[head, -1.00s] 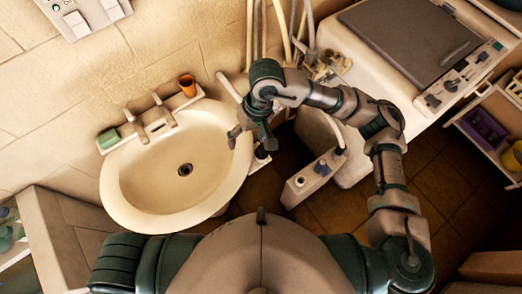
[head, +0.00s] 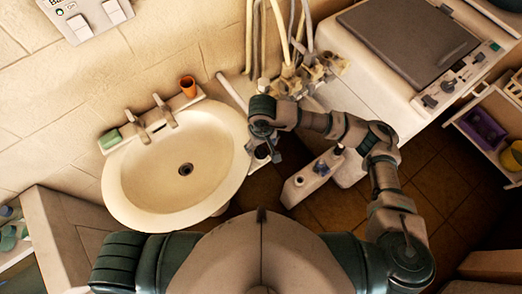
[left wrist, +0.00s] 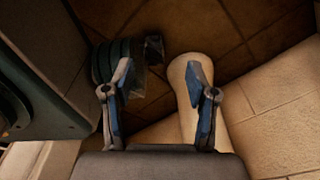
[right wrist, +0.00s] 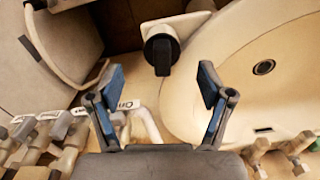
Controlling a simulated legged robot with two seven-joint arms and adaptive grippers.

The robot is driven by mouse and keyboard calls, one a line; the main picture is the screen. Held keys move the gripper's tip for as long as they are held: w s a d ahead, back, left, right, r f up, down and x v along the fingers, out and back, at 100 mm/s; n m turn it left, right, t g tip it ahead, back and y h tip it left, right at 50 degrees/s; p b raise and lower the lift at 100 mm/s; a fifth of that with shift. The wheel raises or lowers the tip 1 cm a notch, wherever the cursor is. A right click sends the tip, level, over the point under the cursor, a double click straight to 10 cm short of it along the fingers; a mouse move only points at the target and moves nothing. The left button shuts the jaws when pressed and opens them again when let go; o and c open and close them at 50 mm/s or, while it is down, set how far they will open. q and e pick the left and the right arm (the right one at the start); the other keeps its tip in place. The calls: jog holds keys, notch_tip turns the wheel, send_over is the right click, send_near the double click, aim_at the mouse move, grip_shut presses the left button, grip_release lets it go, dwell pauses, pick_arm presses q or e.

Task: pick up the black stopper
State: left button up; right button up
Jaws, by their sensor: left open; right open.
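The black stopper (right wrist: 160,54) sits on a small white ledge (right wrist: 178,24) beside the basin, ahead of my right gripper in the right wrist view. In the head view it shows dark beside the basin's right rim, partly hidden by the gripper. My right gripper (right wrist: 161,80) is open and empty, with its fingers spread on either side of the line to the stopper and short of it. It also shows in the head view (head: 263,148). My left gripper (left wrist: 160,75) is open and empty in the left wrist view, low over the floor.
The washbasin (head: 140,200) has a dark drain (head: 186,169), taps (head: 155,122), a green soap (head: 110,139) and an orange cup (head: 188,86). Several pipes and valves (head: 295,72) stand behind my right arm. A washing machine (head: 375,95) is at the right.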

aim_at(261, 149)
jog(key=f, duration=0.4)
jog(key=shift+a+f+p, duration=0.15)
jog(key=shift+a+p, duration=0.05)
jog(key=shift+p, duration=0.1)
pick_arm(q)
jog(key=shift+s+a, duration=0.25)
jog(key=shift+s, duration=0.95)
pick_arm(e)
jog(key=c, duration=1.2)
jog(key=shift+c, duration=0.2)
